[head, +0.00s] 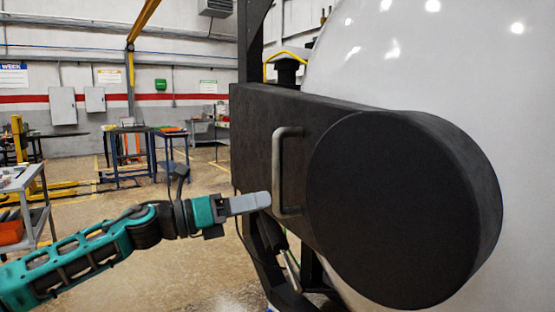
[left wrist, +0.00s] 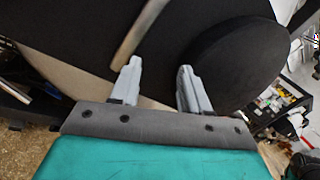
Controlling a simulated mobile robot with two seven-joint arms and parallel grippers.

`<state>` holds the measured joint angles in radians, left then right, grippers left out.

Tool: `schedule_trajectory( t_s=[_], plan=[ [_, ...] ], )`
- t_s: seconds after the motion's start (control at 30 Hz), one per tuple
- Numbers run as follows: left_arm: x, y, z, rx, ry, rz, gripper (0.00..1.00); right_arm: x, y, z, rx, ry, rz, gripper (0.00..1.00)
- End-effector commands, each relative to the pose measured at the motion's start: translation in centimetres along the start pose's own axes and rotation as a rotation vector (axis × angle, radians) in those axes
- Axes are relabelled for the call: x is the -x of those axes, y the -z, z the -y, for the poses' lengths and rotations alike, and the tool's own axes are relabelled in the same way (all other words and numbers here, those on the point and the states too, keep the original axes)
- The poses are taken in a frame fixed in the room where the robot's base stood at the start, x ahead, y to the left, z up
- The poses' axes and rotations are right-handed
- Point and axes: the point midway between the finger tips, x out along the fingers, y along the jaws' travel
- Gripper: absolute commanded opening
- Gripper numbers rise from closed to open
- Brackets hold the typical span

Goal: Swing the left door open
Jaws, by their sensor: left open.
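The left door (head: 255,140) is a dark, thick panel with a large round black hub (head: 390,210) at its right, in front of a big white rounded vessel (head: 400,50). A grey vertical bar handle (head: 278,170) stands on the door's face. My left gripper (head: 268,200) is just left of the handle's lower end in the head view. In the left wrist view its two grey fingers (left wrist: 160,75) are spread apart with nothing between them. The handle (left wrist: 135,40) there lies just beyond the fingertips, nearer the left finger. I cannot tell whether they touch. My right gripper is not in view.
A dark support frame (head: 285,270) stands below the door. A grey cart (head: 30,205) is at the far left, and blue work tables (head: 125,150) stand at the back. The floor (head: 200,265) between is largely clear.

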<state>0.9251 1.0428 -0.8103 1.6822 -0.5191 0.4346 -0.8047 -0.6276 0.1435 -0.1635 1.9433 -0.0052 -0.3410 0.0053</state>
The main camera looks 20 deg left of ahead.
Motion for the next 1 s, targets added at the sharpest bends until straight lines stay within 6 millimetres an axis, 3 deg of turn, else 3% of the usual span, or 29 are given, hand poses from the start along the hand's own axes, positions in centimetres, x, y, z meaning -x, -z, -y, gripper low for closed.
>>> schedule_trajectory(
  t_s=[0.03, 0.2, 0.43, 0.57, 1.0],
  plan=[
    [1.1, -2.3, 0.1, -0.115, -0.016, -0.015, 0.46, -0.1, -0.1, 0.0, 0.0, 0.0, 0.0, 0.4],
    [4.0, -6.8, 0.4, -0.371, -0.055, -0.061, 0.46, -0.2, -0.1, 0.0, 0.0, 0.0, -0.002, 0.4],
    [5.2, -8.8, 0.7, -0.48, -0.075, -0.082, 0.46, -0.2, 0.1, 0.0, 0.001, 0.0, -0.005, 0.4],
    [3.7, -8.9, 0.6, -0.479, -0.073, -0.081, 0.46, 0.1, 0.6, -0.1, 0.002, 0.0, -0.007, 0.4],
    [-5.0, -8.3, -0.1, -0.478, -0.073, -0.081, 0.46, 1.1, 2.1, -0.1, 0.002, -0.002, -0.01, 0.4]
  ],
)
